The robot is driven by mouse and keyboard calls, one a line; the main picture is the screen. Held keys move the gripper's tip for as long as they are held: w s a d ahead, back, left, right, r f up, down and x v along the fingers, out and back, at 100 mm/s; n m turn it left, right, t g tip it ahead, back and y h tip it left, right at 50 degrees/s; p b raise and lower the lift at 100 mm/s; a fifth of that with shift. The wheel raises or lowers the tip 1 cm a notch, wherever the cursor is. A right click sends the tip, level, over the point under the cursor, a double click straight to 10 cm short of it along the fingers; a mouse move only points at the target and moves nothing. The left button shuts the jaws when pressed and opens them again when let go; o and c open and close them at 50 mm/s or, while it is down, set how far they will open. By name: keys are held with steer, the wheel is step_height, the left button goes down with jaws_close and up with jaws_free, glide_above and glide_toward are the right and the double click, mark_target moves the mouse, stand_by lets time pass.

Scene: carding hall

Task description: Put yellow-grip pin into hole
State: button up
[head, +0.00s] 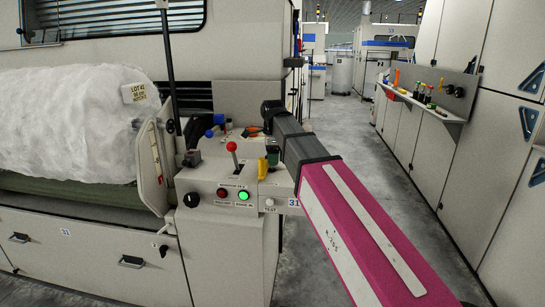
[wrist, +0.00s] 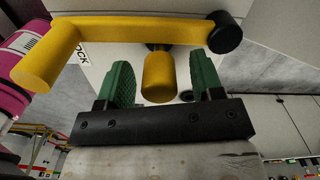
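The yellow grip of the pin (wrist: 158,80) shows in the wrist view as a short, rounded cylinder. My gripper (wrist: 161,66) is open, with one green finger on each side of the grip. A gap shows between the grip and each finger. A bent yellow bar (wrist: 135,31) with a black end crosses just beyond the fingertips. In the head view a small yellow part (head: 262,169) stands on the machine's control box; I cannot tell whether it is the grip or the bar. I cannot make out the hole in either view.
The control box (head: 210,188) carries a red-knobbed lever (head: 232,147), a red button and a lit green button (head: 243,195). A white fibre roll (head: 75,120) lies at the left. A shelf with small items (head: 425,107) runs along the right cabinets. The aisle floor (head: 345,135) is clear.

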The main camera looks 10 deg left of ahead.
steer(key=shift+r, duration=0.1)
step_height(320, 180, up, 10)
steer(key=shift+f, duration=0.1)
steer(key=shift+r, duration=0.4)
steer(key=shift+s, duration=0.1)
stand_by(0.4)
